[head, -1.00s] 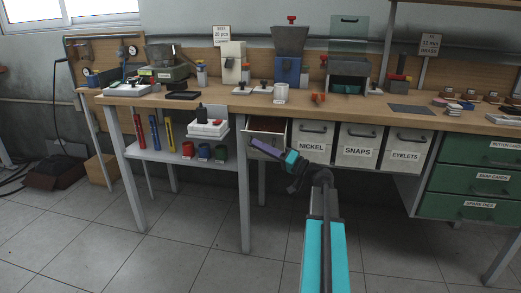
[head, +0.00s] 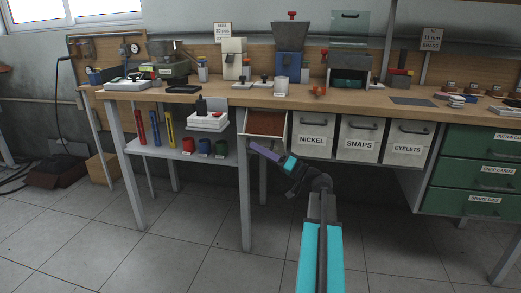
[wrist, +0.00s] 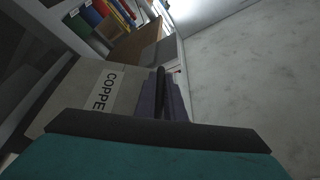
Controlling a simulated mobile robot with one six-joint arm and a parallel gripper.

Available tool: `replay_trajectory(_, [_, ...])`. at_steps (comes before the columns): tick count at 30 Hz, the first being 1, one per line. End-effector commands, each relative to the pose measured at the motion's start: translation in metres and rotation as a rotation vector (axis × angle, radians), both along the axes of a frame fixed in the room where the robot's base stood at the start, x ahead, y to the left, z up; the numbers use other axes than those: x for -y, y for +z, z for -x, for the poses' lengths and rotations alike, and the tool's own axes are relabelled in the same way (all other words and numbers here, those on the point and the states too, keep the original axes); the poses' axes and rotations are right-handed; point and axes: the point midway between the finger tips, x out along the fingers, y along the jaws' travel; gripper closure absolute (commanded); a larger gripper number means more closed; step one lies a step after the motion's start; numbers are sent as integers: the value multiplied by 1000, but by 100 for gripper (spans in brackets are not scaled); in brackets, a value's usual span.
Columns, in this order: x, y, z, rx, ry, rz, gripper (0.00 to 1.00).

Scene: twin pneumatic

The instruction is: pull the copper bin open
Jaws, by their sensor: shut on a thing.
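The copper bin (head: 264,125) is the leftmost of the grey bins under the bench top in the head view. It stands tipped out at the top, and its brownish-red contents show. In the wrist view its front, labelled "COPPE…" (wrist: 78,100), fills the left, with the rest of the word cut off. My gripper (head: 257,148) is at the bin's front in the head view. In the wrist view my purple fingers (wrist: 160,97) are shut on the dark handle of the copper bin, most of which they hide.
Closed bins labelled NICKEL (head: 313,139), SNAPS (head: 359,143) and EYELETS (head: 407,149) hang to the right. Green drawers (head: 478,173) are farther right. A lower shelf (head: 185,153) with red, green and blue pots is to the left. The floor in front is clear.

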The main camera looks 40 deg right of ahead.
Motion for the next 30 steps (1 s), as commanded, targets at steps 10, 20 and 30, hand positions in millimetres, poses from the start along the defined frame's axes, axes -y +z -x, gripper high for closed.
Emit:
replay_trajectory(10, [-3, -2, -1, -5, 11, 3, 81])
replay_trajectory(20, [0, -1, 0, -3, 4, 1, 72])
replay_trajectory(30, [8, -4, 17, -3, 0, 0, 72])
